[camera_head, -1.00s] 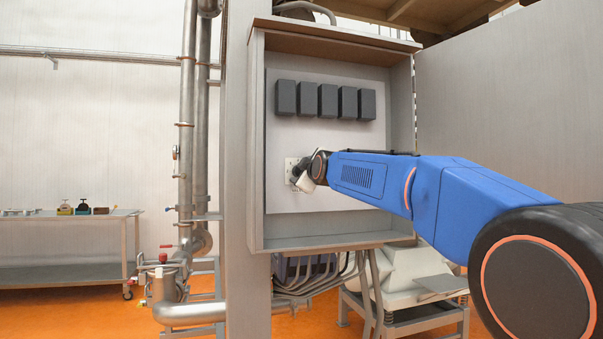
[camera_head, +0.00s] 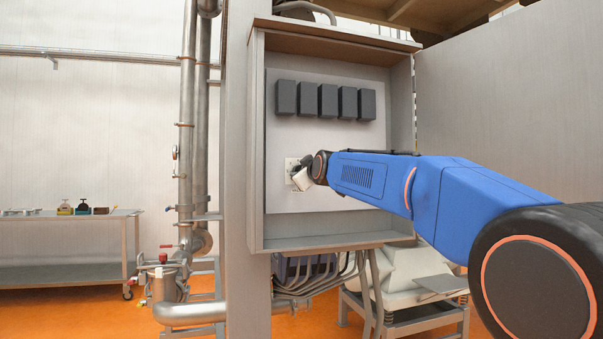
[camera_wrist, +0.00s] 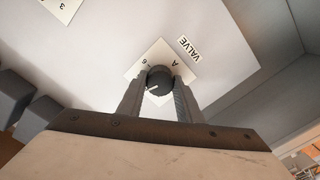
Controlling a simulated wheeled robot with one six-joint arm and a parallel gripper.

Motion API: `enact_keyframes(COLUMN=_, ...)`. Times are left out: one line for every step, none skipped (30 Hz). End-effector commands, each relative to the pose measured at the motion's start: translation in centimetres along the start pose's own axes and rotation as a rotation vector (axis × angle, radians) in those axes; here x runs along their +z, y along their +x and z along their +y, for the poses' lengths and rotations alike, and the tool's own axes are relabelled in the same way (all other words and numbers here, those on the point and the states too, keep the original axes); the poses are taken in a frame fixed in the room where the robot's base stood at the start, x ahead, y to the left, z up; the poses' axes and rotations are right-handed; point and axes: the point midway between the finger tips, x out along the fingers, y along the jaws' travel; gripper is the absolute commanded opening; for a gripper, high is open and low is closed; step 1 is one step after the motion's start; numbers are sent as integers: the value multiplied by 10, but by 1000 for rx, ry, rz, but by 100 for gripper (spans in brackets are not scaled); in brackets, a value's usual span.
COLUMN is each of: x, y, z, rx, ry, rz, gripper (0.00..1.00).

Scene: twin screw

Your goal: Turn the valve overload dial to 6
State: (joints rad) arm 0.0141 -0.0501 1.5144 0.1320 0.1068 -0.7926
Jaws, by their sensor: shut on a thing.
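The valve overload dial (camera_wrist: 160,80) is a round black knob with a short white mark, on a white plate (camera_wrist: 143,70) in the wrist view. The mark points to the lower left of that picture. A "6" shows on the plate above and left of the knob, and an "A" above and right. A label reading "VALVE" (camera_wrist: 188,48) is beside the plate. My gripper (camera_wrist: 158,85) is shut on the dial, one finger on each side. In the head view my gripper (camera_head: 301,174) is at the cabinet panel and hides the dial.
Several dark blocks (camera_head: 326,101) sit in a row on the panel above my gripper. The open cabinet's side walls and bottom edge (camera_head: 335,240) surround the panel. Another plate marked "3" (camera_wrist: 62,6) shows in the wrist view. Metal pipes (camera_head: 187,120) stand left.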

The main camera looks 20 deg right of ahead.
Motion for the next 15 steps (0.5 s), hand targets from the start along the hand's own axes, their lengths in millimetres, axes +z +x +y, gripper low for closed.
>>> enact_keyframes(x=1, y=0, z=0, rx=-1, ry=43, rz=-1, gripper=10)
enact_keyframes(x=1, y=0, z=-1, rx=-1, ry=72, rz=-1, gripper=10)
enact_keyframes(x=1, y=0, z=-1, rx=-1, ry=110, rz=-1, gripper=10)
enact_keyframes(x=1, y=0, z=0, rx=-1, ry=139, rz=-1, gripper=10)
enact_keyframes(x=1, y=0, z=-1, rx=-1, ry=168, rz=-2, gripper=10)
enact_keyframes(x=1, y=0, z=-1, rx=-1, ry=206, rz=-2, gripper=10)
enact_keyframes(x=1, y=0, z=-1, rx=-1, ry=234, rz=-2, gripper=10)
enact_keyframes(x=1, y=0, z=-1, rx=-1, ry=263, rz=-2, gripper=10)
enact_keyframes(x=1, y=0, z=-1, rx=-1, ry=301, rz=-2, gripper=10)
enact_keyframes(x=1, y=0, z=-1, rx=-1, ry=329, rz=-2, gripper=10)
enact_keyframes(x=1, y=0, z=-1, rx=-1, ry=358, rz=-2, gripper=10)
enact_keyframes(x=1, y=0, z=-1, rx=-1, ry=396, rz=-2, gripper=10)
enact_keyframes(x=1, y=0, z=-1, rx=-1, ry=425, rz=-2, gripper=10)
enact_keyframes(x=1, y=0, z=-1, rx=-1, ry=453, rz=-2, gripper=10)
enact_keyframes(x=1, y=0, z=-1, rx=-1, ry=491, rz=-2, gripper=10)
